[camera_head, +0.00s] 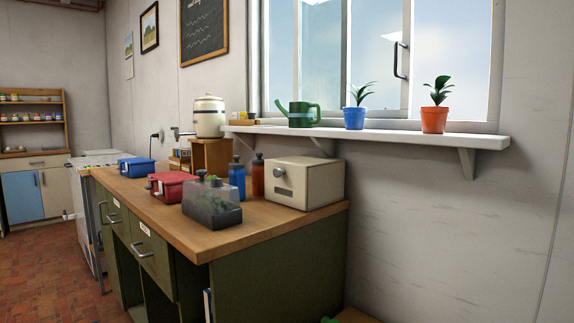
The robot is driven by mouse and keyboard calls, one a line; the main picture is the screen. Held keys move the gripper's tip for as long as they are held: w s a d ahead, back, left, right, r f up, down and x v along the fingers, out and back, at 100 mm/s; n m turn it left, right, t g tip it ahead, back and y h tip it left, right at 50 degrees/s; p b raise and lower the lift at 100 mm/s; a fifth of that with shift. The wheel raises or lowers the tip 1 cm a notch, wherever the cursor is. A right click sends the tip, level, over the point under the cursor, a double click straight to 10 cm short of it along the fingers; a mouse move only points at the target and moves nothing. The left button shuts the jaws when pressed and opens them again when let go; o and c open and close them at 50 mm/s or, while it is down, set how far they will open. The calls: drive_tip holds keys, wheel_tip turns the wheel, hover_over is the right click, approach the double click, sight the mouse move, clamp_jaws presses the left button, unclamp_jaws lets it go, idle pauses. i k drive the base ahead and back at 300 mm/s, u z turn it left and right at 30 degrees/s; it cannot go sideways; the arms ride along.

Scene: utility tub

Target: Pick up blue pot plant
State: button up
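The blue pot plant (355,117) stands upright on the white window shelf (400,134). Its pot is blue, with several dark green leaves rising from it. It stands between a green watering can (300,114) on its left and an orange pot plant (434,119) on its right, apart from both. My gripper is not in view, so I cannot see its position or whether it holds anything.
The window (375,60) is behind the shelf. Wall space below the shelf's right half is clear.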

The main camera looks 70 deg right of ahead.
sight(354, 117)
drive_tip(key=u, duration=0.65)
drive_tip(key=i, duration=0.45)
drive_tip(key=z, duration=2.15)
